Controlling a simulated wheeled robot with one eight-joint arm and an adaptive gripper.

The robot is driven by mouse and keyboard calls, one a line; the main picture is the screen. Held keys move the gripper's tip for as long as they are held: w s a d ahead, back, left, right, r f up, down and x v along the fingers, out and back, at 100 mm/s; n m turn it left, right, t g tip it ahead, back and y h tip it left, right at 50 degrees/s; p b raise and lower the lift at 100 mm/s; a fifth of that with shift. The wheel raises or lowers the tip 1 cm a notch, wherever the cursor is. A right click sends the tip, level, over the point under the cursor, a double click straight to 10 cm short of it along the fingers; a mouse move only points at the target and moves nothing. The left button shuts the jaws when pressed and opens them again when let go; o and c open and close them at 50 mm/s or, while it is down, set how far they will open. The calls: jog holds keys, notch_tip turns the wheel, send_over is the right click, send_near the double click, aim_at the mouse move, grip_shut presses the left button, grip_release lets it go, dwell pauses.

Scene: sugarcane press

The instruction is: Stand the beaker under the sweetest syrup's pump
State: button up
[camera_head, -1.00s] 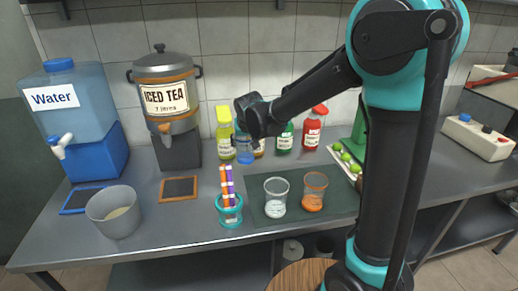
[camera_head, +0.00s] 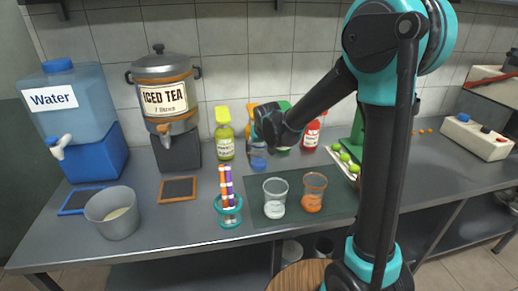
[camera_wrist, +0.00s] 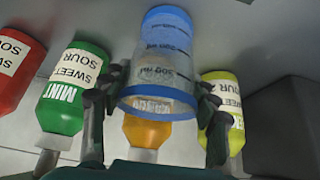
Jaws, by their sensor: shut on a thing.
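The beaker (camera_head: 258,157), clear with blue bands, is upright at the back of the counter in the head view. My gripper (camera_head: 264,128) is shut on it; the wrist view shows a finger on each side of the beaker (camera_wrist: 165,62). Whether its base touches the counter is unclear. Behind it is the orange syrup bottle (camera_wrist: 147,131), mostly hidden in the head view. The lime-yellow bottle (camera_head: 225,142) is to the left. The green mint bottle (camera_wrist: 72,92) and red bottle (camera_head: 311,133) are to the right. Sweet and sour labels show, but their levels are too small to read.
Two cups, one pale (camera_head: 275,198) and one orange (camera_head: 313,192), stand on a dark mat (camera_head: 342,203) in front. A teal holder with strips (camera_head: 229,210) is left of them. The iced tea urn (camera_head: 164,92) stands left; a green stand with limes (camera_head: 345,157) is right.

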jog(key=shift+f, duration=0.1)
jog(key=o, duration=1.1)
jog(key=shift+o, duration=0.2)
jog(key=v, duration=1.2)
jog(key=shift+d, duration=0.1)
